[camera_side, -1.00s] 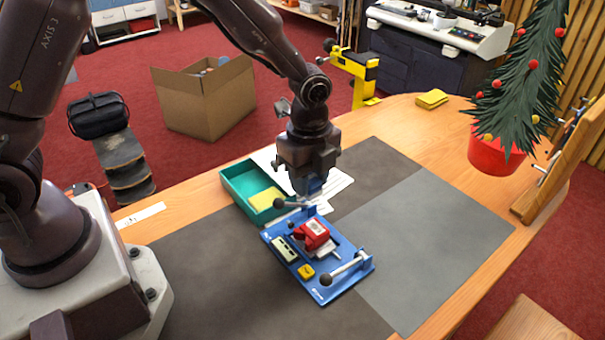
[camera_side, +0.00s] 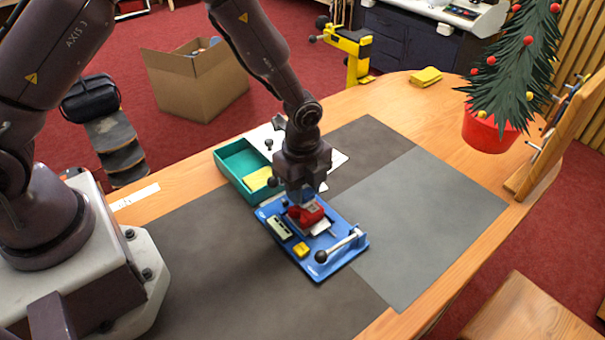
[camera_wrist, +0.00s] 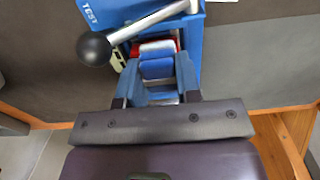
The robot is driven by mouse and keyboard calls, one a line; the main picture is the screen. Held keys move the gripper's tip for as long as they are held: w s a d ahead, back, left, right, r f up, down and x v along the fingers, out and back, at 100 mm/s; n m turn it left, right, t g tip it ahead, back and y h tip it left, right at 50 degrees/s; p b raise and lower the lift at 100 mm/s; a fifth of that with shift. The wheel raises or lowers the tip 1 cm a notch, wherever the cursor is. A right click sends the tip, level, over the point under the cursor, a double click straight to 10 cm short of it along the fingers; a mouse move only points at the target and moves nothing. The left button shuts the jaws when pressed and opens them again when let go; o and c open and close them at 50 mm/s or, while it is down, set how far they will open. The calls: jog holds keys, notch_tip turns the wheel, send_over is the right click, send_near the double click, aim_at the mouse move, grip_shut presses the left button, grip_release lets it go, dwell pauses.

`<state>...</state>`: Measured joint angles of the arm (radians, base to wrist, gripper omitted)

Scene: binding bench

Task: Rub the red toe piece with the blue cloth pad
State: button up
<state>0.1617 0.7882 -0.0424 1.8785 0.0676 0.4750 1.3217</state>
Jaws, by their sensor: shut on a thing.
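The red toe piece (camera_side: 311,217) is held on a blue fixture board (camera_side: 343,262) on the bench. My gripper (camera_side: 303,199) points down directly over it and hides part of it. In the wrist view my gripper (camera_wrist: 157,66) is shut on the blue cloth pad (camera_wrist: 156,69), which sits between its two blue fingers. A strip of the red toe piece (camera_wrist: 146,43) shows just past the pad. I cannot tell whether the pad touches the toe piece.
The board carries a lever with a black knob (camera_side: 321,256), a yellow block (camera_side: 301,249) and a pale green block (camera_side: 279,228). A teal tray (camera_side: 233,173) with a yellow pad (camera_side: 258,178) stands behind left. The grey mat (camera_side: 425,215) at right is clear.

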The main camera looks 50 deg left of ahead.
aim_at(315, 212)
jog(key=shift+d+f, duration=0.15)
jog(key=shift+d, duration=1.75)
jog(key=shift+c, duration=0.3)
jog(key=shift+a, duration=1.85)
jog(key=shift+a+r, duration=0.1)
jog(key=shift+r, duration=4)
